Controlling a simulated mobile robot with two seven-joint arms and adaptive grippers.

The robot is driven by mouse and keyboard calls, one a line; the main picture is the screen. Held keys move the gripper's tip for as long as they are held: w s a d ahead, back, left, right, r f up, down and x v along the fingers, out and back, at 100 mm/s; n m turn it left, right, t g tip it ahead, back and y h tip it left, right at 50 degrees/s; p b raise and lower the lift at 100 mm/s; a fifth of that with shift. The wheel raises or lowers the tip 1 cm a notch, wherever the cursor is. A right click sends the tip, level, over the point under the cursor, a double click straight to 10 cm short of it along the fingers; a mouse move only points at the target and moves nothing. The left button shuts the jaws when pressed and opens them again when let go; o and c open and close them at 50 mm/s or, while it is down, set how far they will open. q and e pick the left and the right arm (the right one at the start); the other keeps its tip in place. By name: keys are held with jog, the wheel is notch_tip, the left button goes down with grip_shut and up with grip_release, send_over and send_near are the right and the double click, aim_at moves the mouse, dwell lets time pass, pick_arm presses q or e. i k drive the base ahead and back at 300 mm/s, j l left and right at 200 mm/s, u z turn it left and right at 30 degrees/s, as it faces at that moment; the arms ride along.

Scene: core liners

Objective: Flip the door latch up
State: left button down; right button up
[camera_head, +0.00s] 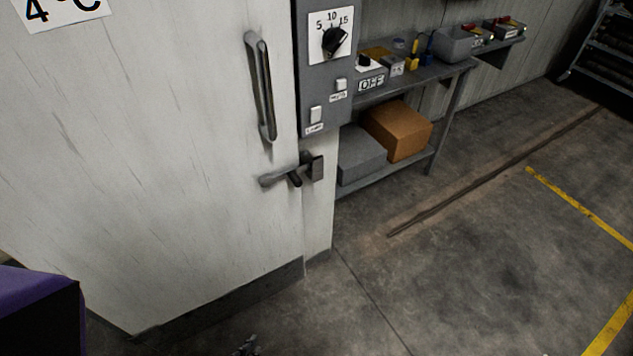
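The door latch (281,177) is a dark grey lever low on the right edge of the white door (170,150). Its arm lies nearly level, pointing left, with its left end slightly lower. Its right end meets a dark catch (316,168) on the door frame. A long upright grey pull handle (262,88) is fixed above it. The tip of a gripper, seemingly my left one (246,346), just shows at the bottom edge, well below the latch and apart from it. Its fingers are mostly cut off. My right gripper is out of view.
A grey control box (325,75) with a dial and switches is right of the door. Beyond it, a grey bench (440,72) holds bins and tools, with an orange-brown box (399,129) and a grey box (360,155) below. The floor in front is clear.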

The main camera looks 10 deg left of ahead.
aim_at(266, 181)
jog(key=i+l+u, duration=0.1)
jog(key=l, duration=0.3)
jog(key=i+l+u, duration=0.1)
jog(key=l, duration=0.3)
jog(key=i+l, duration=0.15)
jog(key=l, duration=0.25)
jog(key=i+l+u, duration=0.15)
jog(key=l, duration=0.25)
jog(key=k, duration=0.05)
